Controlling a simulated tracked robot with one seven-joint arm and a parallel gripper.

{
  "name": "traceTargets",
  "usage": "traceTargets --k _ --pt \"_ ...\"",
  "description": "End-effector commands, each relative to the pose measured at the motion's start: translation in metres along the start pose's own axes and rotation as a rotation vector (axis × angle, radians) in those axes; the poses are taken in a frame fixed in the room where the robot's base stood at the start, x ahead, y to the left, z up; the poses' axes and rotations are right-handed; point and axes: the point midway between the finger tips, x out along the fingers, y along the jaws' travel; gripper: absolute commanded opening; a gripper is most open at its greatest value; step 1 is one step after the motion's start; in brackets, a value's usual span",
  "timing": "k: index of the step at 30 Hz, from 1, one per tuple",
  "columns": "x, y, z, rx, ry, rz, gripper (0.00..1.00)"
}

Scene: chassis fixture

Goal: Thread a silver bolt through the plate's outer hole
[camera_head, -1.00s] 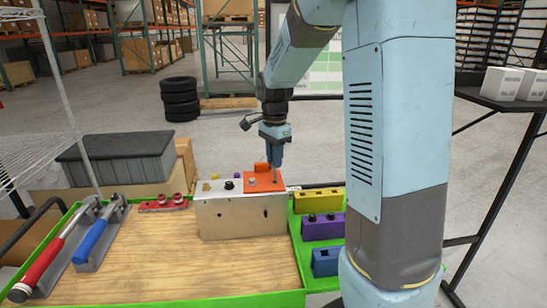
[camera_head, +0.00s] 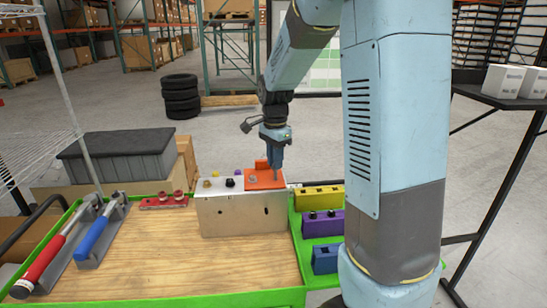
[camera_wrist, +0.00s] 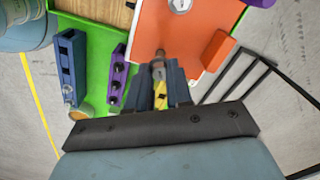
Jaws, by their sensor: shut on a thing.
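The orange plate (camera_head: 263,178) lies on top of the metal chassis box (camera_head: 240,217). It also fills the upper middle of the wrist view (camera_wrist: 185,50). My gripper (camera_head: 276,170) is over the plate's right part. In the wrist view my gripper (camera_wrist: 159,88) is shut on a silver bolt (camera_wrist: 158,66), which points at the plate near its edge. The outer hole is hidden, so I cannot tell whether the bolt tip is in it. Another silver bolt (camera_wrist: 179,5) sits in the plate farther in.
Yellow (camera_head: 319,196), purple (camera_head: 323,224) and blue (camera_head: 325,261) holders stand right of the chassis. A red holder (camera_head: 163,201) is to its left. Red (camera_head: 45,262) and blue (camera_head: 93,240) handled tools lie at the left. The wooden tabletop (camera_head: 200,265) in front is clear.

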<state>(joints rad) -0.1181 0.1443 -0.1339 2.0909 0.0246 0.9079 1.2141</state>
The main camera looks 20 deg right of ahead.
Motion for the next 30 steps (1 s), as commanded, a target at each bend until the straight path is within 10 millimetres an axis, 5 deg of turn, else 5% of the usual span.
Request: traceTargets --k 30 --pt "0.014 0.000 -0.001 0.001 0.000 -0.001 0.00"
